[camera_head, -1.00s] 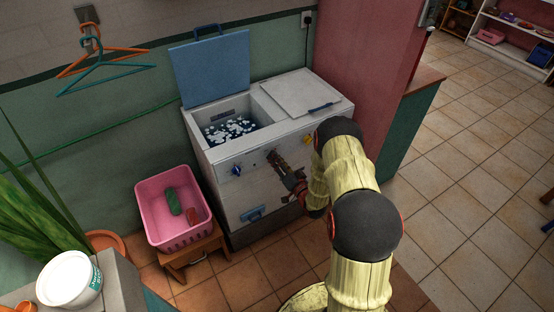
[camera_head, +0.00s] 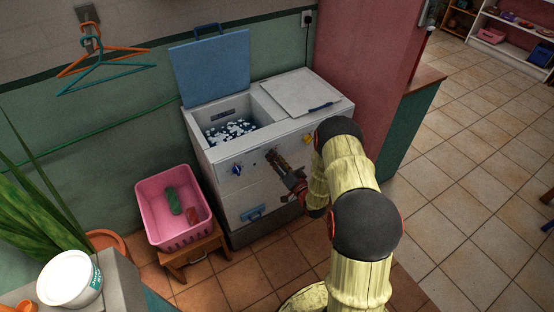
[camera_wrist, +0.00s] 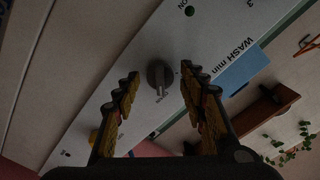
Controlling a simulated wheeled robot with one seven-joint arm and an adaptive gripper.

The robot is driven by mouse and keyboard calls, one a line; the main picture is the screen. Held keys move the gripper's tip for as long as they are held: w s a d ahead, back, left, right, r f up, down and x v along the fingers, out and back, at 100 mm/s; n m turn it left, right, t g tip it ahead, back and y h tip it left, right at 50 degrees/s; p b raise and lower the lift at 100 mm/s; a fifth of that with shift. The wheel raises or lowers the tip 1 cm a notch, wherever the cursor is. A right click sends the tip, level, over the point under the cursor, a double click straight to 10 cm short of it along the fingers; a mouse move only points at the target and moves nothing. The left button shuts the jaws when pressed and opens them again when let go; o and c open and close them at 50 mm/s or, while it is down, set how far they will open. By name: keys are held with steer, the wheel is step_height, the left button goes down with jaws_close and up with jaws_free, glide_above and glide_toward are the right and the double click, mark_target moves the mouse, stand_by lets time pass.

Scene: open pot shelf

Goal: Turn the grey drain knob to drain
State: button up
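The grey drain knob (camera_wrist: 158,77) sits on the washer's pale front panel in the wrist view, its lighter ridge running down the picture. My gripper (camera_wrist: 160,73) is open, with one finger on each side of the knob and a visible gap to each. In the head view my gripper (camera_head: 276,161) is at the upper front of the twin-tub washer (camera_head: 226,152) and hides the knob. A blue knob (camera_head: 237,170) is left of my gripper and a yellow knob (camera_head: 308,140) is to its right.
The washer's blue lid (camera_head: 212,70) stands open over a tub with dark water and white foam (camera_head: 230,130). A pink basket (camera_head: 157,228) on a wooden stool (camera_head: 178,263) stands at left. A pink wall (camera_head: 360,60) rises at right.

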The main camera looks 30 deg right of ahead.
steer(key=shift+o, duration=0.3)
steer(key=s, duration=1.2)
steer(key=shift+d, duration=0.2)
